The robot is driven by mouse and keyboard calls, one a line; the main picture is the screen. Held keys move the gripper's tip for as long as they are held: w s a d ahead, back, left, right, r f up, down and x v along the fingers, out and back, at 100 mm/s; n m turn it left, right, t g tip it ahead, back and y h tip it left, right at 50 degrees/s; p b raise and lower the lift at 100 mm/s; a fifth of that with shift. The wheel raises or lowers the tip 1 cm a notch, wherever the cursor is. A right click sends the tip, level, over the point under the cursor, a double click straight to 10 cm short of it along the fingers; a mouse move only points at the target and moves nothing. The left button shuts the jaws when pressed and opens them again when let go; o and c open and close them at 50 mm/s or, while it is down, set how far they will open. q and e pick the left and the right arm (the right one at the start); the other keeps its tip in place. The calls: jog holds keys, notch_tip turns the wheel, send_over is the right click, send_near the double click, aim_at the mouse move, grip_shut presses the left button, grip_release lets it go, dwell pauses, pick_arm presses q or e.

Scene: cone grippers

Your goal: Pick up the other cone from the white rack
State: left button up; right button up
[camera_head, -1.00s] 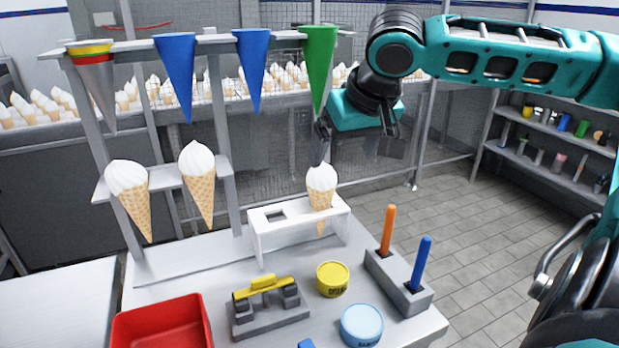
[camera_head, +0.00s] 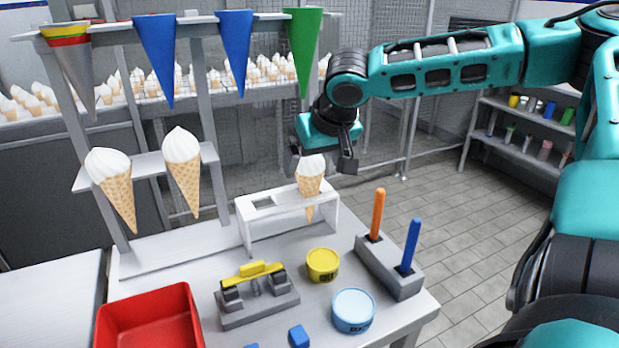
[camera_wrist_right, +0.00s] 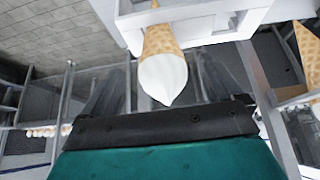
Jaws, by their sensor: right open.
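The white rack (camera_head: 290,232) stands at the back of the worktable. An ice cream cone (camera_head: 310,186) with a white top sits upright in its right hole; the left hole is empty. My right gripper (camera_head: 321,163) is open just above the cone, its fingers at either side of the white top. In the right wrist view the cone (camera_wrist_right: 162,62) points its white top toward the gripper, between the two blurred fingers (camera_wrist_right: 158,92). Whether a finger touches it I cannot tell. My left gripper is not in view.
Two cones stand in a grey shelf (camera_head: 150,168) on the left, with colored paper cones (camera_head: 237,45) above. In front are a red bin (camera_head: 150,322), a grey holder with orange and blue sticks (camera_head: 392,268), a yellow tub (camera_head: 323,265) and a light blue tub (camera_head: 353,310).

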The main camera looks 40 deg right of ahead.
aim_at(309, 188)
jog(key=shift+w+x, duration=0.25)
jog(key=shift+x, duration=1.55)
jog(key=shift+r, duration=0.1)
jog(key=c, duration=0.9)
